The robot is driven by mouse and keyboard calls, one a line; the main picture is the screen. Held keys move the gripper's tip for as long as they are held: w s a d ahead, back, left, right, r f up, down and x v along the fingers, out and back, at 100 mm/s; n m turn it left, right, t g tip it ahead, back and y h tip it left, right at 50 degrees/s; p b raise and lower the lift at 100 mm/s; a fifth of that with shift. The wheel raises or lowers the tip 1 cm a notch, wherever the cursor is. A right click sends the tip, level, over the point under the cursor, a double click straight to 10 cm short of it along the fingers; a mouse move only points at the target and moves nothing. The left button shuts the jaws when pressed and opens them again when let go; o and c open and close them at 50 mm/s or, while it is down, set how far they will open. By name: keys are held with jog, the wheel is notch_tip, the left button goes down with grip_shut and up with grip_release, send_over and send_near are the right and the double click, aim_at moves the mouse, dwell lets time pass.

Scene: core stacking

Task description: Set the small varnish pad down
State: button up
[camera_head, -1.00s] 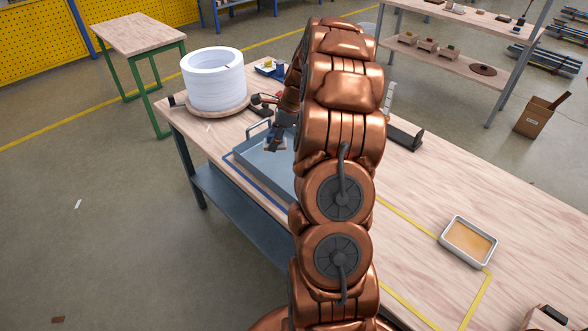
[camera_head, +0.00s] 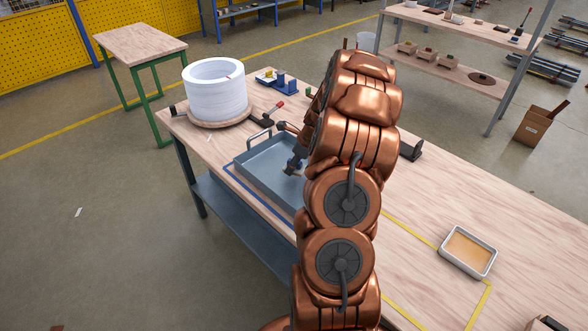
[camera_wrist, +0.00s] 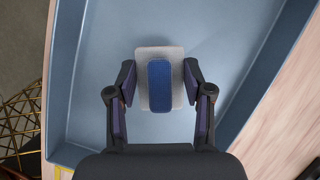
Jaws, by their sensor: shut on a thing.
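The small varnish pad (camera_wrist: 160,84) shows in the wrist view as a pale grey block with a blue strip along its top. My gripper (camera_wrist: 158,88) is shut on it, one finger against each side. Below the pad in that view is the blue-grey floor of a metal tray (camera_wrist: 100,90). I cannot tell whether the pad touches the tray floor. In the head view the tray (camera_head: 262,172) lies on the workbench, and my gripper (camera_head: 293,168) is over its right part, partly hidden by my arm.
A white stacked ring (camera_head: 216,98) stands on a round wooden board at the bench's far left corner. A red-handled clamp (camera_head: 270,114) lies beside it. A small tray of amber liquid (camera_head: 468,250) sits at the right.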

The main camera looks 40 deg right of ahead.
jog(key=shift+f, duration=1.4)
jog(key=shift+f, duration=0.1)
jog(key=o, duration=1.2)
